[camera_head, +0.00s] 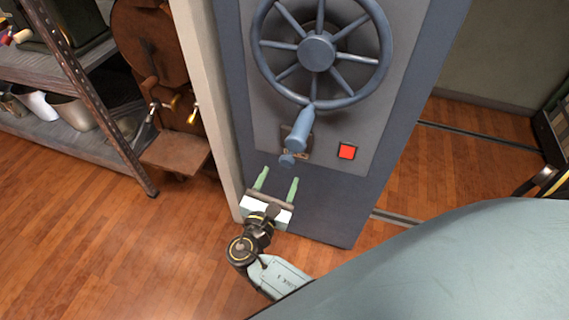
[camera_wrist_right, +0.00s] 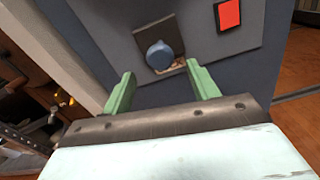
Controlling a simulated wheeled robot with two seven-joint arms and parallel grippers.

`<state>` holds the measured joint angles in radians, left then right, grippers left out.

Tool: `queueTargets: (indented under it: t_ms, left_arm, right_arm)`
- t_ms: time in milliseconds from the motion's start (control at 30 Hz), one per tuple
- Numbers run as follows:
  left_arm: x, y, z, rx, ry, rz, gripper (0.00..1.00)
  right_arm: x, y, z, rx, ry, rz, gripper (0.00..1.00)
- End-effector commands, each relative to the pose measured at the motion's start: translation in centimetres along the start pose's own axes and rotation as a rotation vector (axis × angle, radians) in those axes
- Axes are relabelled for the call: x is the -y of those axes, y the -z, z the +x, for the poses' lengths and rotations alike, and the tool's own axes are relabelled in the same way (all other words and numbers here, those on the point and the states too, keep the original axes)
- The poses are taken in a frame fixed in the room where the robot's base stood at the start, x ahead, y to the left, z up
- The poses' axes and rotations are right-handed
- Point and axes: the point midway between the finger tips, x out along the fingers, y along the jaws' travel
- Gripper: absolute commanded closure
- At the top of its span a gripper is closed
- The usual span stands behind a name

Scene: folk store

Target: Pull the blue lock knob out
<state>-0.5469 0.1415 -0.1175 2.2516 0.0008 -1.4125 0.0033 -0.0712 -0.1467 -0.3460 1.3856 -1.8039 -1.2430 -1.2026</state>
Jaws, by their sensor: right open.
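The blue lock knob (camera_head: 287,160) sticks out from a small plate on the front of a grey-blue safe door, below the wheel. In the right wrist view the knob (camera_wrist_right: 159,56) shows end-on, between and beyond my fingertips. My right gripper (camera_head: 278,177) is open, its two green fingers pointing at the door just below the knob. Nothing is between the fingers, and they appear apart from the knob. My left gripper is not in view.
A large spoked wheel (camera_head: 317,52) with a blue handle (camera_head: 299,128) sits above the knob. A red square button (camera_head: 347,151) is to its right. A metal shelf (camera_head: 75,138) with pots stands at left. Wooden floor (camera_head: 90,245) is clear at lower left.

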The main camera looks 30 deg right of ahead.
Motion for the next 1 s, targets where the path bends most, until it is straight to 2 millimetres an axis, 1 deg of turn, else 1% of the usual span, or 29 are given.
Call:
queueTargets:
  t_ms: [33, 200, 300, 400, 533, 1000]
  left_arm:
    - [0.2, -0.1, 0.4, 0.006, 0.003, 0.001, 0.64]
    - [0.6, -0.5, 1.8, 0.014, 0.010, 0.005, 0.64]
    - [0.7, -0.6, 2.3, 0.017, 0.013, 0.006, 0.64]
    - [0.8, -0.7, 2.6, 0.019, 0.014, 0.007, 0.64]
    - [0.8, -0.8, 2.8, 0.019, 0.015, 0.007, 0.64]
    - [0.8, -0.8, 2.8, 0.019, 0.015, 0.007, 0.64]
  right_arm:
    - [0.0, -0.1, -1.3, -0.004, -0.001, -0.002, 0.41]
    - [0.0, -0.1, -4.6, -0.002, -0.001, -0.001, 0.41]
    - [0.0, 0.0, -5.9, -0.003, -0.001, -0.001, 0.41]
    - [0.0, 0.0, -6.7, -0.001, 0.001, 0.000, 0.41]
    - [0.0, 0.0, -7.0, 0.000, 0.000, 0.000, 0.41]
    - [0.0, 0.0, -7.0, 0.000, 0.000, 0.000, 0.41]
